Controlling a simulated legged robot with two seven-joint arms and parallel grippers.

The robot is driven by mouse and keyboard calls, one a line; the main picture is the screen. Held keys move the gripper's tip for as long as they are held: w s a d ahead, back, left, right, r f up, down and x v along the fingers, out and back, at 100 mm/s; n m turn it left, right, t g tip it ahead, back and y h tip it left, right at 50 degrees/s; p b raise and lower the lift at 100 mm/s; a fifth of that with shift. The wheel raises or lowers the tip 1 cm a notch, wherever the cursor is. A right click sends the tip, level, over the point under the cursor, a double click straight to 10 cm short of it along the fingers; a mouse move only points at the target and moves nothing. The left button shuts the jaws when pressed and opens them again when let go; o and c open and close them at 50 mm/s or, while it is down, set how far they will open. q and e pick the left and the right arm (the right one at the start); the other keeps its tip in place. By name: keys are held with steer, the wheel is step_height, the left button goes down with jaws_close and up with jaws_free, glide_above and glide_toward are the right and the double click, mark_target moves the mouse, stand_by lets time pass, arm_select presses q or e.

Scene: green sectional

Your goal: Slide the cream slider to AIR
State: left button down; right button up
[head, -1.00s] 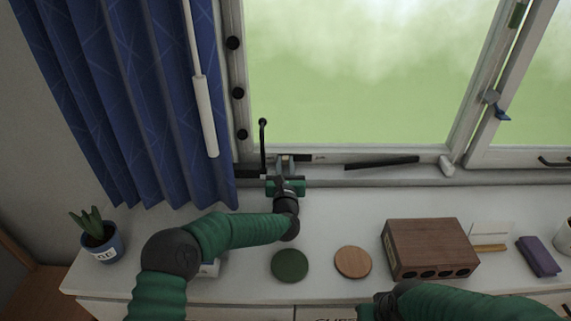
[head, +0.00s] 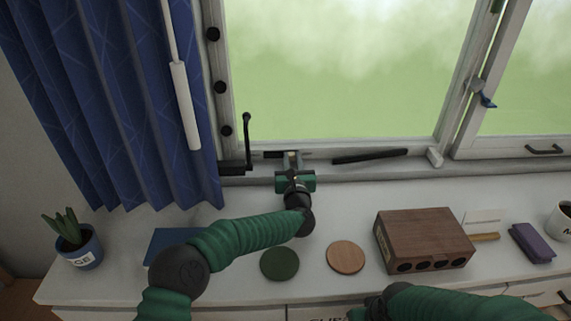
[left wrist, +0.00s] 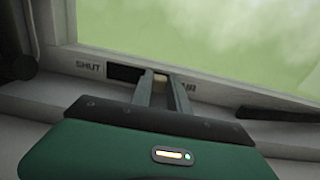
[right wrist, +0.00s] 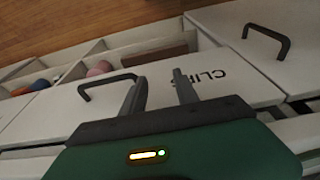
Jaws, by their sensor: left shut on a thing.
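The cream slider (left wrist: 159,83) sits in a dark slot (left wrist: 123,72) on the window's bottom frame. My left gripper (left wrist: 161,80) is shut on it, one finger on each side. The slot shows bare to the left of the slider, beside the word SHUT (left wrist: 90,67). The word AIR (left wrist: 189,88) is just right of the slider, partly hidden by a finger. In the head view my left gripper (head: 291,156) mostly covers the slider. My right gripper (right wrist: 160,88) is open and empty, low over the drawer fronts.
A black upright handle (head: 247,140) stands left of the slot, and a black bar (head: 370,156) lies to its right. A green disc (head: 279,263), a wooden disc (head: 346,257) and a brown box (head: 425,235) rest on the white top. The blue curtain (head: 120,110) hangs at the left.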

arm_select(q)
steer(key=c, duration=1.4)
jaws_free()
steer(key=shift+d, duration=0.15)
steer(key=shift+o, duration=0.8)
steer(key=shift+d, duration=0.15)
steer(key=s, duration=1.7)
steer(key=shift+f, duration=0.1)
